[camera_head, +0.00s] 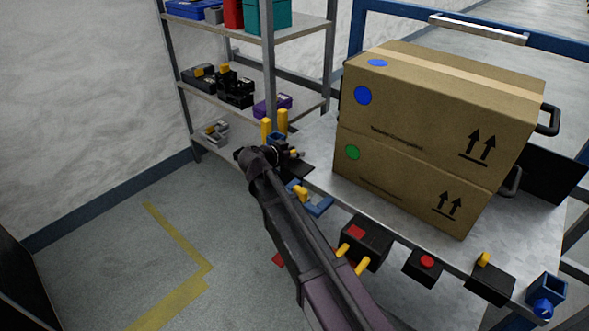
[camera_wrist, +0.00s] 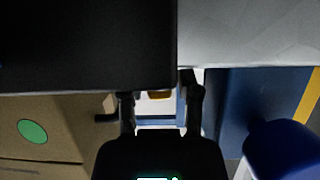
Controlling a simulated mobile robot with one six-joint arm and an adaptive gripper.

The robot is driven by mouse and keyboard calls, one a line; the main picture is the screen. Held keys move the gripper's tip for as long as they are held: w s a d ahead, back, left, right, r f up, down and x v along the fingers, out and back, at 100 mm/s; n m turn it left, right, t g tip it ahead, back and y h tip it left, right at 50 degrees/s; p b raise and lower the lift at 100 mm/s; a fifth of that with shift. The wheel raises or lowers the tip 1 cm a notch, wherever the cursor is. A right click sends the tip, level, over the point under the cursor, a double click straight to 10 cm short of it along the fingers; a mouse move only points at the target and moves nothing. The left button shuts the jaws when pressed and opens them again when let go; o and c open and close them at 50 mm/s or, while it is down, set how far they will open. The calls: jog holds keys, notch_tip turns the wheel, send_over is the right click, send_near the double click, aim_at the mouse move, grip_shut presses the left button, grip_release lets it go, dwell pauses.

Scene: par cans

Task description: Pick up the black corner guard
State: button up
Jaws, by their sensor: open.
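A dark black piece (camera_head: 296,168), which may be the black corner guard, lies at the left end of the metal cart, beside my gripper (camera_head: 277,153). Its exact shape is partly hidden by my arm. In the wrist view a large black slab (camera_wrist: 85,45) fills the upper left, close to the camera; it may be the same piece. My gripper's two dark fingers (camera_wrist: 160,102) are open and apart, below the slab's lower edge. Nothing is seen held between them. Whether the fingers touch the slab, I cannot tell.
Two stacked cardboard boxes (camera_head: 425,135) stand on the cart (camera_head: 325,150). A shelf rack (camera_head: 215,95) with tools stands behind. Black boxes with red and yellow parts (camera_head: 366,240) line the cart's front edge. A blue rounded thing (camera_wrist: 285,150) is at lower right. Floor at left is clear.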

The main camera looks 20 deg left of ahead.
dwell(0.3)
grip_shut()
jog(key=shift+r, duration=0.2)
notch_tip(320, 180, up, 18)
jog(key=p, duration=1.8)
jog(key=shift+f, duration=0.2)
